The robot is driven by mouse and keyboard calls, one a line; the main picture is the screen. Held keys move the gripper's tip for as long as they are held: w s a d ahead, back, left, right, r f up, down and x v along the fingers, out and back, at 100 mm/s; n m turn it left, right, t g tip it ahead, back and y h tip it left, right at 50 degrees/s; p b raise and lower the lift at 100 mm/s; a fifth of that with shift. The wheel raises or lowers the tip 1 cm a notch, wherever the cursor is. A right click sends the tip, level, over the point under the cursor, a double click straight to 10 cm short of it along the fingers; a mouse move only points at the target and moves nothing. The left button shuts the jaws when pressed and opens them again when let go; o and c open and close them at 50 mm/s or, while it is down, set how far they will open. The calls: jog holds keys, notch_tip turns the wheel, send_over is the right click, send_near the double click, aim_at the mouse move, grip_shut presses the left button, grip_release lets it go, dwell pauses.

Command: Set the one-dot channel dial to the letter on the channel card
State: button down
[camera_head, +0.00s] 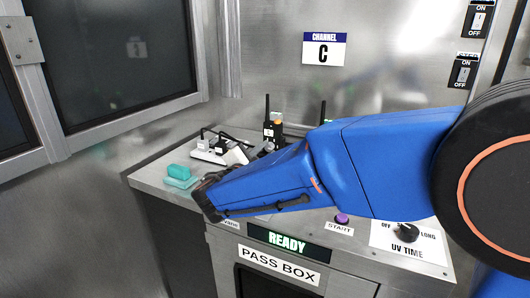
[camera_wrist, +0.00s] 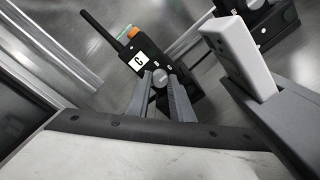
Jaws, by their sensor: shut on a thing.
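The channel card (camera_head: 324,49) on the back wall reads "C". A black radio (camera_head: 272,128) with an antenna and an orange patch stands at the back of the counter. In the wrist view a black radio (camera_wrist: 192,92) has a white label (camera_wrist: 138,61) that reads "C". A round grey dial (camera_wrist: 160,79) sits beside the label, between the fingertips of my gripper (camera_wrist: 161,82), which is shut on it. Dot marks are too small to count.
A second radio's antenna (camera_head: 323,112) shows behind my arm. A white block (camera_wrist: 240,52) stands close right of my fingers. A power strip (camera_head: 212,150) with plugs and a teal box (camera_head: 178,172) are on the counter's left. The UV time knob (camera_head: 408,232) is at the front right.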

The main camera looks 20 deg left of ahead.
dwell(0.5)
jog(key=c, duration=1.6)
grip_release()
jog(key=shift+o, duration=0.2)
jog(key=shift+f, duration=0.1)
jog(key=shift+n, duration=0.3)
